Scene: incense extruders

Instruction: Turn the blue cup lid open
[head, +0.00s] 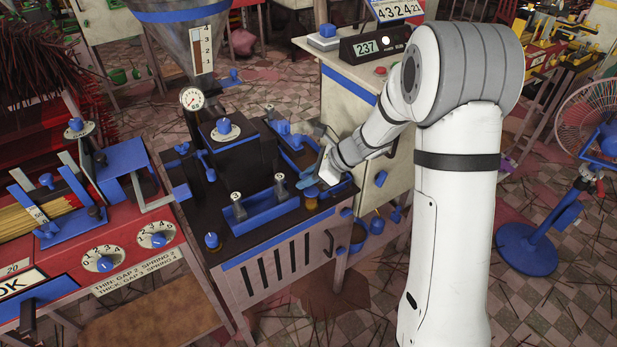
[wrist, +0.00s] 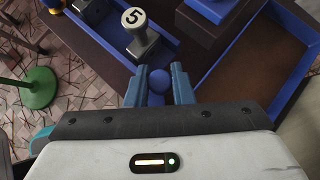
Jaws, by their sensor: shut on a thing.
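My gripper (head: 305,181) is low over the right front part of the dark machine top. In the wrist view its two blue-grey fingers (wrist: 160,82) stand on either side of a round blue knob (wrist: 157,79), which looks like the top of the blue cup lid; they are closed on it. The knob's lower part and the cup under it are hidden by my gripper in that view. In the head view a small brownish cup (head: 311,199) shows just below the fingers. A similar cup with a blue top (head: 212,241) stands at the front left corner.
A blue tray (head: 265,215) holding grey weights lies left of my gripper; one weight (wrist: 141,36) marked 5 is close to the left finger. A blue-rimmed brown bin (wrist: 250,72) lies beyond to the right. A cream cabinet (head: 345,100) stands behind my wrist.

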